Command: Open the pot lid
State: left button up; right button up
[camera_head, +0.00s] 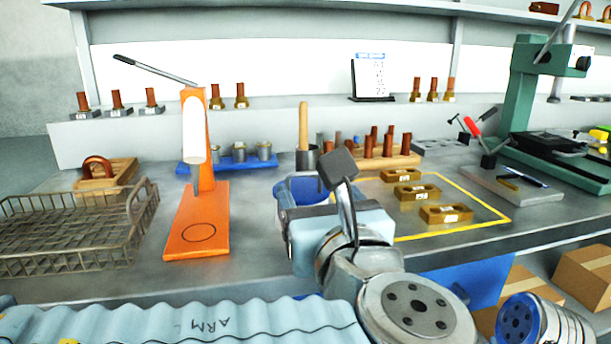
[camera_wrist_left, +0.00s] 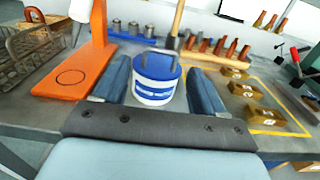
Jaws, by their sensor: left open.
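A white pot with blue bands and a blue lid (camera_wrist_left: 156,68) stands on the bench in the left wrist view. A dark grey upright handle rises from the lid. In the head view the blue pot (camera_head: 299,188) is partly hidden behind my left gripper (camera_head: 318,208). The left gripper is open and empty, and its two blue fingers also show in the left wrist view (camera_wrist_left: 160,82). The pot appears in the gap between the fingers in that view, with no visible contact. I cannot tell how far beyond the fingertips it is. My right gripper does not show.
An orange stand (camera_head: 200,225) and a wire basket (camera_head: 75,235) are left of the pot. A pestle in a dark cup (camera_head: 306,160) and a wooden block with copper pieces (camera_head: 360,163) are behind. Brass blocks (camera_head: 410,192) lie in a yellow outline to the right.

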aim_at(303, 176)
pick_arm(q)
jog(key=x, duration=0.6)
jog(key=shift+w, duration=0.3)
jog(key=c, duration=1.3)
jog(key=shift+w+a+r+g+p, duration=0.15)
jog(key=shift+r+g+p, duration=0.3)
jog(key=shift+p, duration=0.6)
jog(key=shift+w+r+g+h+p, duration=0.3)
jog(key=shift+r+g+p, duration=0.1)
jog(key=shift+g+p, duration=0.15)
jog(key=shift+w+a+r+g+h, duration=0.25)
jog(key=shift+w+r+g+h, duration=0.25)
jog(key=shift+g, duration=0.7)
jog(key=shift+w+a+r+g+h, duration=0.25)
jog(key=shift+w+r+g, duration=0.5)
jog(key=shift+g, duration=0.45)
